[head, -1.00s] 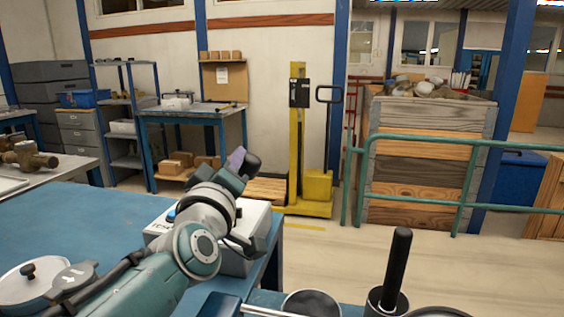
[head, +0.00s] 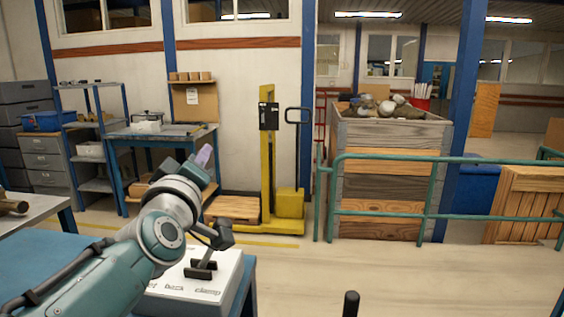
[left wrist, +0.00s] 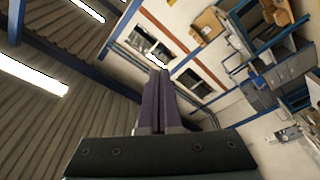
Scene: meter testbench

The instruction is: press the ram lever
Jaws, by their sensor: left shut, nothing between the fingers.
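My left gripper (head: 203,156) is raised above and behind a white labelled box in the head view, its tip pointing up. Its purple fingers (left wrist: 157,102) are shut with nothing between them in the left wrist view. The white box (head: 232,280) stands at the near right corner of the blue bench and carries printed words; "back" and "clamp" can be read. A black T-shaped lever (head: 202,270) stands on the box. My arm hides the box's left part, so I cannot tell which lever is the ram lever. My right gripper is not in view.
A black rod tip (head: 351,303) rises at the bottom edge. The blue bench (head: 40,260) lies to the left. A yellow lift truck (head: 268,160), a wooden crate (head: 390,172) and green railing (head: 430,200) stand beyond. Floor right of the bench is open.

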